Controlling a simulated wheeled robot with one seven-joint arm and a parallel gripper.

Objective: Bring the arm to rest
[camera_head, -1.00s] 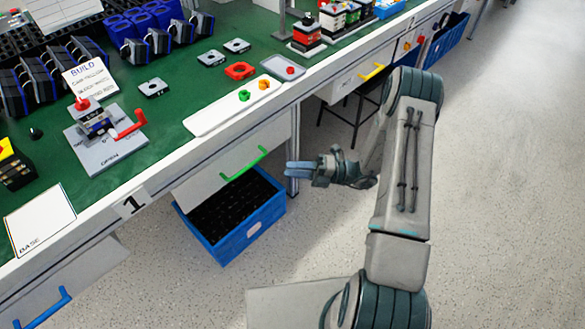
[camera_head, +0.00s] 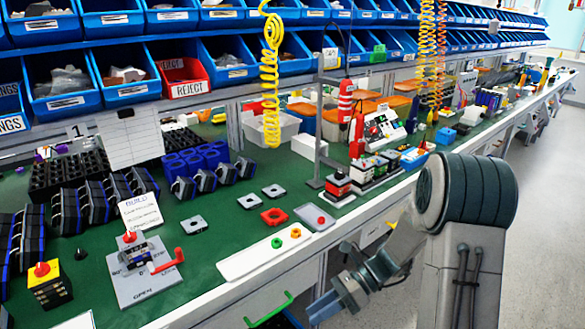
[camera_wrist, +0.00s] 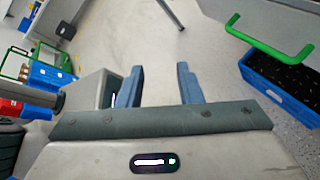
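My gripper (camera_head: 326,306) hangs in front of the workbench at the lower middle of the head view, over the floor side of the bench edge. In the wrist view the two blue fingers of my gripper (camera_wrist: 162,84) stand apart with nothing between them. My arm (camera_head: 465,215) is bent, with its large grey-green joint at the right. The rotary switch (camera_head: 138,258) with its red handle (camera_head: 168,261) sits on a grey plate (camera_head: 142,288) on the bench, well left of my gripper and apart from it.
The green bench top (camera_head: 215,237) runs along the left. A green drawer handle (camera_head: 268,309) is close left of my gripper; it also shows in the wrist view (camera_wrist: 270,40), above a blue crate (camera_wrist: 283,86). Open floor (camera_head: 540,190) lies to the right.

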